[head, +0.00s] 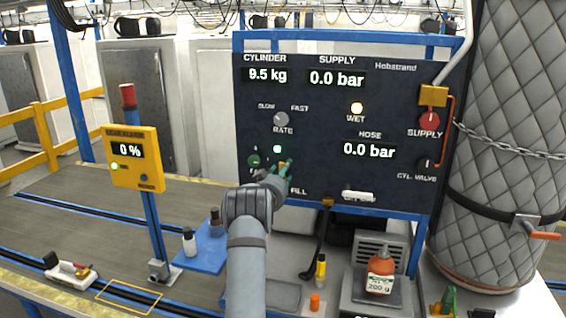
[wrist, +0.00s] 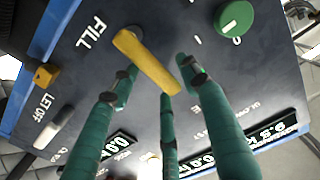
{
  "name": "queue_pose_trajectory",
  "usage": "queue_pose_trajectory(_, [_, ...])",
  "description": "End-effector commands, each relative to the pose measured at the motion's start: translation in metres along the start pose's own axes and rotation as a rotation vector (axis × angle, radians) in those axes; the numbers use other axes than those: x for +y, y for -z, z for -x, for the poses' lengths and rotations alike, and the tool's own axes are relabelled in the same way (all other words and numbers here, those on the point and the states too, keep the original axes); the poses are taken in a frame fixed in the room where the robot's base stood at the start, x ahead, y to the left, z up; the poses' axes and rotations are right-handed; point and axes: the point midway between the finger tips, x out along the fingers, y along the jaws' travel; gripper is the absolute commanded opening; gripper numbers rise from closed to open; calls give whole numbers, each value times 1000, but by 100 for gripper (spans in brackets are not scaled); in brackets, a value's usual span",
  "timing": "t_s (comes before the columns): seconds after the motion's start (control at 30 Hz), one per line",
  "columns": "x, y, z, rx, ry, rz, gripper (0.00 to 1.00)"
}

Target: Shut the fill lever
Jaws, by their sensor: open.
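The fill lever (wrist: 146,60) is a yellow bar beside the FILL label on the dark panel (head: 320,85). In the wrist view it lies slanted across the panel, with one end near the label and the other between my fingertips. My gripper (wrist: 160,78) has green fingers with dark pads, spread apart around the lever's end. I cannot tell whether any finger touches the lever. In the head view my gripper (head: 284,168) is at the panel's lower left, and it and my arm hide most of the lever.
A green knob (head: 253,160) is left of my gripper, and it also shows in the wrist view (wrist: 235,17). A white handle (head: 360,195) is lower right on the panel. An orange bottle (head: 380,270) stands below. A yellow alarm box (head: 135,158) stands at left.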

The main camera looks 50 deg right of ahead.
Motion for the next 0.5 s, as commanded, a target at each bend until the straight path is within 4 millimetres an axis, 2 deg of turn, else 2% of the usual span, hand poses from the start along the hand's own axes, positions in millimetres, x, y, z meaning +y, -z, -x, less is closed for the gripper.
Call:
queue_pose_trajectory(0.2, [-1, 0, -15, 0, 1, 0, 46])
queue_pose_trajectory(0.5, [0, -1, -17, 0, 1, 0, 46])
